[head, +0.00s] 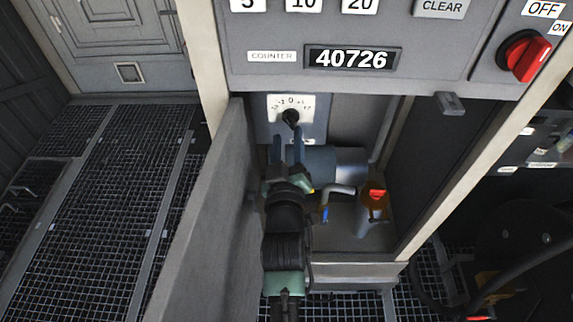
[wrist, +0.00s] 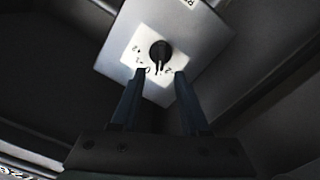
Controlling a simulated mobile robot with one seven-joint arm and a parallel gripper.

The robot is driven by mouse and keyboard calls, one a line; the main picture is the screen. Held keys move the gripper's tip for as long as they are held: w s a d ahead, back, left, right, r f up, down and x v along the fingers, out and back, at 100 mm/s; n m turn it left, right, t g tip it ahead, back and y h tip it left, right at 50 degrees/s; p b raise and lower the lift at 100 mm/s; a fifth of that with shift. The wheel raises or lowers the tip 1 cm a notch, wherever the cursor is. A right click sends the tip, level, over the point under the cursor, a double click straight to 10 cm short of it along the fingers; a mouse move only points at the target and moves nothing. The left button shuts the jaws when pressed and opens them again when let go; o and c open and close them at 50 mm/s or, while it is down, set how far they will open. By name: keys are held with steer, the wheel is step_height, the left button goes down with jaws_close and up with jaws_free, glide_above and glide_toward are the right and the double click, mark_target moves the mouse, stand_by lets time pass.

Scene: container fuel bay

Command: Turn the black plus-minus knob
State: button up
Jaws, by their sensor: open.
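The black knob (head: 290,117) sits on a white dial plate (head: 278,103) with marks around 0, inside the open compartment below the counter. In the wrist view the knob (wrist: 160,51) shows just beyond the fingertips, on its white plate (wrist: 133,57) fixed to a grey panel. My gripper (head: 287,137) is open, its two blue fingers pointing at the knob. In the wrist view my gripper (wrist: 160,72) has its fingers spread to either side below the knob, with nothing between them. Whether the fingertips touch the plate I cannot tell.
An open grey door (head: 210,220) stands close to the left of my arm. A blue-grey cylinder (head: 340,163), a bent pipe with a blue tip (head: 325,213) and a red-topped valve (head: 376,196) are to the right. The counter display (head: 351,59) and a red switch (head: 524,55) are above.

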steer(key=s, duration=0.8)
steer(key=shift+s+p, duration=0.25)
steer(key=shift+p, duration=0.05)
steer(key=shift+s, duration=0.1)
